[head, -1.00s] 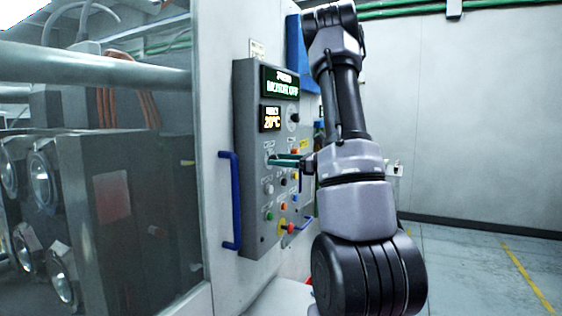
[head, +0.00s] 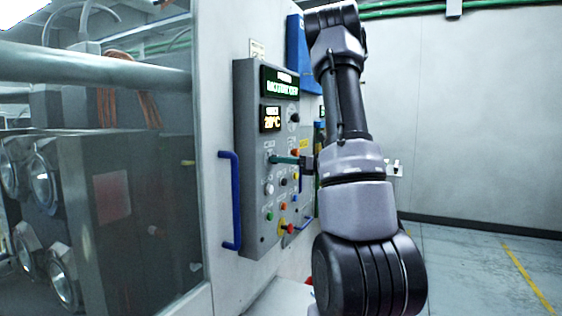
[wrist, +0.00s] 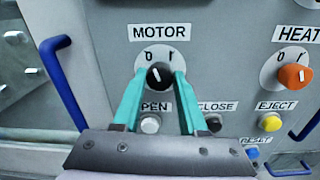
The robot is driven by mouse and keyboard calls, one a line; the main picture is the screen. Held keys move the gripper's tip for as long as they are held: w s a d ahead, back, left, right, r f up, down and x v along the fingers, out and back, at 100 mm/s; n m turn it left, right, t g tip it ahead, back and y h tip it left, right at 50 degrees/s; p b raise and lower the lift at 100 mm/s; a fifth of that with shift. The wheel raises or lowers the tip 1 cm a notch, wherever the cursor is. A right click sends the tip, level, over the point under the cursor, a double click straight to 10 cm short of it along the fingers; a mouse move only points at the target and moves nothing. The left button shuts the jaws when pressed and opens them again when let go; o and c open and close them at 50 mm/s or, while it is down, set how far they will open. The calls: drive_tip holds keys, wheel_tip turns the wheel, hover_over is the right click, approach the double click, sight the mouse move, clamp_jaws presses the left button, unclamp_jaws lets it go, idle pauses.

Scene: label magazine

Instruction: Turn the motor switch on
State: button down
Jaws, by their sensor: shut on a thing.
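The motor switch (wrist: 159,76) is a round black knob with a white line, under the label MOTOR (wrist: 159,31) on the grey control panel (wrist: 220,50). Its white line leans up and slightly left, toward the 0 mark. My gripper (wrist: 160,75) is shut on the knob, one teal finger on its left side and one on its right. In the head view my gripper (head: 284,160) reaches the panel from the right, and its fingers hide the motor switch.
An orange heat knob (wrist: 295,76) is to the right. Below the fingers are a white button (wrist: 150,124), a dark button (wrist: 213,123) and a yellow eject button (wrist: 271,123). A blue handle (head: 230,200) sticks out left of the panel. Open floor lies at right.

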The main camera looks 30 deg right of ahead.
drive_tip(key=m, duration=1)
drive_tip(key=shift+f+m, duration=0.15)
drive_tip(key=shift+m, duration=0.25)
drive_tip(key=shift+t, duration=0.3)
drive_tip(key=shift+c, duration=2.2)
unclamp_jaws()
drive_tip(key=v, duration=1.1)
drive_tip(key=shift+a, duration=0.1)
